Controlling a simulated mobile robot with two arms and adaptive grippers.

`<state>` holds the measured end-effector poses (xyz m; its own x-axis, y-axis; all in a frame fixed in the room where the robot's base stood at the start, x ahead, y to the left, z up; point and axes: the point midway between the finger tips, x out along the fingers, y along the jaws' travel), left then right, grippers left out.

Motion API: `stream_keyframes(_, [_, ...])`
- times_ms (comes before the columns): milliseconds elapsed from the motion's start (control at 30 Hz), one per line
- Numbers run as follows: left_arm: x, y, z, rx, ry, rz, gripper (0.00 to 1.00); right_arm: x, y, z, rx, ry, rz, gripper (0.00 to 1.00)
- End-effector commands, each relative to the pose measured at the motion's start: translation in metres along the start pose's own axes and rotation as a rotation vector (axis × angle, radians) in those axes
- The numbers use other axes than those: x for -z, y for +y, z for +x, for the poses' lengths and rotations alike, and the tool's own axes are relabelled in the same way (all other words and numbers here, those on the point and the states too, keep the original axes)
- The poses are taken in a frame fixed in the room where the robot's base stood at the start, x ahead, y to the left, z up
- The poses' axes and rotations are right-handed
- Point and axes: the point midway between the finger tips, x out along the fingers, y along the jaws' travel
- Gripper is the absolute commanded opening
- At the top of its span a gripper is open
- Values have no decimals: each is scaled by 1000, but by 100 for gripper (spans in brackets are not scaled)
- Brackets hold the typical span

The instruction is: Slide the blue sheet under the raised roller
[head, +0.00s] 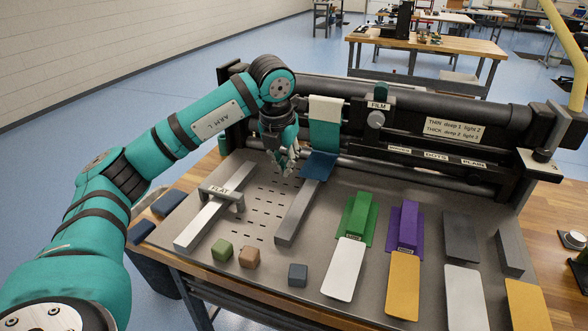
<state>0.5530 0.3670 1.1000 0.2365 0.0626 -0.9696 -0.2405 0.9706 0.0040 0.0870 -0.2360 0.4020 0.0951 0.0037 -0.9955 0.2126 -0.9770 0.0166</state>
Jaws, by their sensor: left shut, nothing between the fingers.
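A dark blue sheet (318,166) lies at the front of the roller machine, at the far end of a grey rail (303,212). A teal strip with a white upper end (326,108) stands right behind it, against the machine. The long dark roller (415,172) runs along the machine's front; I cannot tell how large the gap under it is. My left gripper (284,168) is shut and empty, pointing down over the perforated plate just left of the blue sheet, seemingly apart from it. My right gripper is out of view.
Green (222,250), brown (249,257) and dark (298,274) blocks sit near the front. Green (358,220) and purple (403,225) pieces and several plates fill the right. The perforated plate's middle is mostly clear.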

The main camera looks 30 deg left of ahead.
Motion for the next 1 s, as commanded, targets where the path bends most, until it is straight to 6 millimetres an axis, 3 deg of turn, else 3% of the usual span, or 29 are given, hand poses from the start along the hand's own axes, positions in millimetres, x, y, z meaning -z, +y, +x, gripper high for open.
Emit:
stream_keyframes(433, [0,-2,90,3,5,4,0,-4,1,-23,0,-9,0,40])
stream_keyframes(500, [-14,-3,88,6,1,2,0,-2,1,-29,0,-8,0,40])
stream_keyframes(700, [-33,-3,95,5,2,5,0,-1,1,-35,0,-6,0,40])
stream_keyframes(1000, [-38,-2,98,4,1,6,0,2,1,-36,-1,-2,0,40])
